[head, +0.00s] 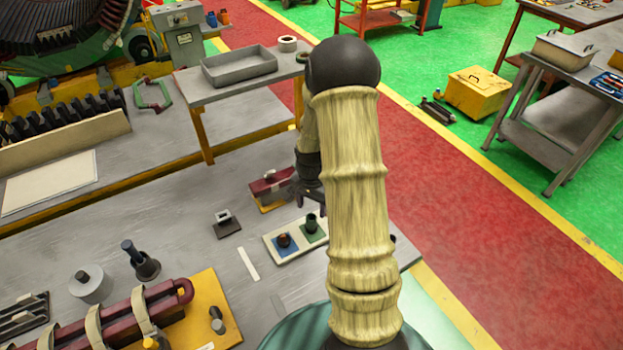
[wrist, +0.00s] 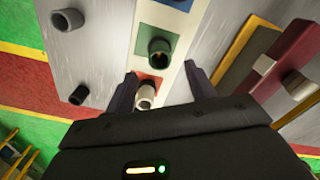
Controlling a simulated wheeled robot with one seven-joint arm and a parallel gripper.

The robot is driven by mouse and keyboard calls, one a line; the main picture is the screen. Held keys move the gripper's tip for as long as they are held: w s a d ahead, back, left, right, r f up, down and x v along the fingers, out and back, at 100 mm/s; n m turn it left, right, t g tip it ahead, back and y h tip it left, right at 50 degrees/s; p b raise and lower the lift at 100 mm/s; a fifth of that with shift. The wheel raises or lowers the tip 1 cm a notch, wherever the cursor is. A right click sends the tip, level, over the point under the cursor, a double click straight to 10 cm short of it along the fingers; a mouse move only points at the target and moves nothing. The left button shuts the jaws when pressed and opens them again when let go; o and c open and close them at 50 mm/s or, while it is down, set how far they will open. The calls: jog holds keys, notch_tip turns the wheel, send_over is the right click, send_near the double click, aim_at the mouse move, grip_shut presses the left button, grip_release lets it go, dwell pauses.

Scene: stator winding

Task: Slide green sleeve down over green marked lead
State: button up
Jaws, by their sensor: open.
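A dark green sleeve (head: 311,224) stands upright on the green square of a pale strip tray (head: 285,258). It also shows in the wrist view (wrist: 160,52), just beyond my fingertips. My gripper (head: 311,197) is open and points down near the tray. In the wrist view its two fingers (wrist: 161,86) are spread on either side of the tray, with a beige-topped tube (wrist: 146,93) on the red square between them. Nothing is visibly held. I cannot make out a green marking on any lead.
A dark tube (head: 284,240) stands on the blue square. A dark red bar (head: 270,182) on a yellow base lies behind the tray. A maroon coil with cream ties (head: 140,312) lies front left, near a grey cylinder (head: 90,286) and a dark pot (head: 146,266).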

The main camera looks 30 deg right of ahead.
notch_tip(320, 180, up, 12)
jog(key=b, duration=0.1)
jog(key=shift+r+b, duration=0.2)
jog(key=shift+b, duration=0.2)
dwell(0.7)
jog(key=s+a+r+n+t, duration=0.1)
jog(key=s+a+n+t, duration=0.1)
jog(key=s+a+n, duration=0.9)
jog(key=s+a, duration=0.1)
jog(key=a, duration=0.1)
jog(key=shift+s+a+r+n+t, duration=0.25)
jog(key=shift+s+a+n+t, duration=0.05)
jog(key=shift+a, duration=0.05)
